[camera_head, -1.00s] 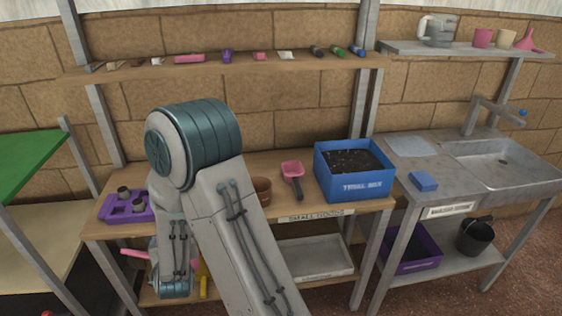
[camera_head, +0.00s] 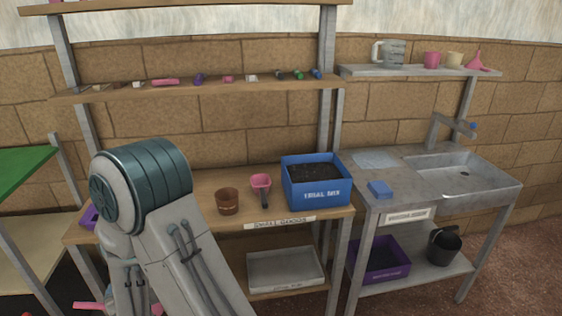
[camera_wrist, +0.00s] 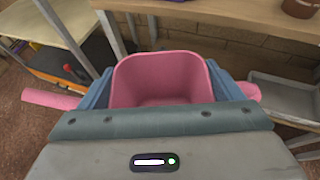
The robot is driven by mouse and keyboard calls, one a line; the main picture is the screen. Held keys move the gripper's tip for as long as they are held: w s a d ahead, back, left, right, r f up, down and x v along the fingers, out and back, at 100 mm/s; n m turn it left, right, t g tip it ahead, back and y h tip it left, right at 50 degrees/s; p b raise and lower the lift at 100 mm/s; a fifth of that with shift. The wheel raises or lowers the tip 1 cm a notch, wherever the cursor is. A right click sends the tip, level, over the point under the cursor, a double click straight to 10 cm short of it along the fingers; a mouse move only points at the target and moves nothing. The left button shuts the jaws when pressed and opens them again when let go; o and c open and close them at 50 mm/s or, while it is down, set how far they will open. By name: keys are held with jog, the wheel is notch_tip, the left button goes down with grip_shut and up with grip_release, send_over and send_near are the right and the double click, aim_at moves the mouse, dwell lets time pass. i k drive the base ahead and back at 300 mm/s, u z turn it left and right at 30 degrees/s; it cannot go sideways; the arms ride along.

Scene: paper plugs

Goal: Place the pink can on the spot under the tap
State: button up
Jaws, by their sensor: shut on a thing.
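The pink can (camera_wrist: 160,78) fills the middle of the wrist view, its open top facing the camera. A pink tube sticks out to its left and a short pink part shows at its right. My gripper (camera_wrist: 163,92) is shut on the can, with a blue finger on each side. In the head view, my arm hides most of the can; a pink piece of it (camera_head: 90,305) shows low at the left. The grey tap (camera_head: 452,122) stands behind the metal sink (camera_head: 515,186) at the right. The sink basin under the tap looks empty. The can is far from it.
A wooden bench (camera_head: 335,208) holds a brown pot (camera_head: 227,202), a pink scoop (camera_head: 261,184) and a blue soil box (camera_head: 317,195). A blue block (camera_head: 380,189) lies left of the sink. A purple crate (camera_head: 380,272) and dark bucket (camera_head: 444,246) sit on the lower shelf.

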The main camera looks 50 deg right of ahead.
aim_at(452, 184)
jog(key=u, duration=1.8)
jog(key=k, duration=2.9)
jog(key=z, duration=2.2)
